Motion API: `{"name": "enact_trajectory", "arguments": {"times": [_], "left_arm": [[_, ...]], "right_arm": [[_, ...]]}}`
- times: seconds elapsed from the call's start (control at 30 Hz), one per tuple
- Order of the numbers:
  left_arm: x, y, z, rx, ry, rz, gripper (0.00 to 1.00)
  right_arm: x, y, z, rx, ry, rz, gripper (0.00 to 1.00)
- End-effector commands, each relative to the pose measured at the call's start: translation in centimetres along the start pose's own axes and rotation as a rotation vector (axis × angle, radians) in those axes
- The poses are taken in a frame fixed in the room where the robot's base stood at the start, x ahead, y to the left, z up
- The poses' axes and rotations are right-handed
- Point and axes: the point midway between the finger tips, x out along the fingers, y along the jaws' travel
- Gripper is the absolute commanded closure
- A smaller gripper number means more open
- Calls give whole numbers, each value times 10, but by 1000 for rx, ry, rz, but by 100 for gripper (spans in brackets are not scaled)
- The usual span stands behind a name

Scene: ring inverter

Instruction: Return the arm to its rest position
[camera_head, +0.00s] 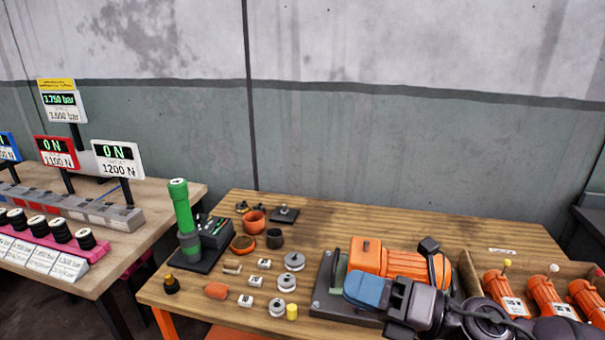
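My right arm (480,318), dark grey, comes in from the lower right. My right gripper (364,290), with blue fingers, is in front of an orange motor (410,266) on a dark fixture plate (325,296). I cannot tell whether the fingers touch the motor or whether they are open or shut. The gripper hides part of the motor and plate. My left gripper is not in view.
Small parts lie mid-table, including a silver ring (294,261), an orange cup (253,222) and a yellow cylinder (292,311). A green column device (184,222) stands left. A cardboard box (467,272) holds several orange motors (544,298) at right. The table's back right is mostly clear.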

Motion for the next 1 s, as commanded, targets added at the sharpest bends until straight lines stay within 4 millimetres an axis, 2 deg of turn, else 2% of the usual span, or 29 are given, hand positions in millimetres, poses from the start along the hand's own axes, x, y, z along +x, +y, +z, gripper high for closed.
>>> {"name": "enact_trajectory", "arguments": {"times": [0.1,0.2,0.37,0.5,0.6,0.7,0.9,1.0], "left_arm": [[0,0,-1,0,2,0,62],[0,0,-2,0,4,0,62],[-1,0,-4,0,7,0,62],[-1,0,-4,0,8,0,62],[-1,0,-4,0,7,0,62],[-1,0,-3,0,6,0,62],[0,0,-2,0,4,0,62],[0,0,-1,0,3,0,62]], "right_arm": [[-9,-28,22,367,-238,-10,65],[-27,-63,33,679,-443,-20,65],[-71,-125,25,1124,-745,-33,65],[-114,-173,-6,1436,-979,-38,65],[-147,-201,-38,1609,-1128,-39,65],[-178,-220,-74,1741,-1262,-27,65],[-237,-236,-149,1875,-1504,-14,65],[-255,-235,-181,1908,-1587,-21,65]]}}
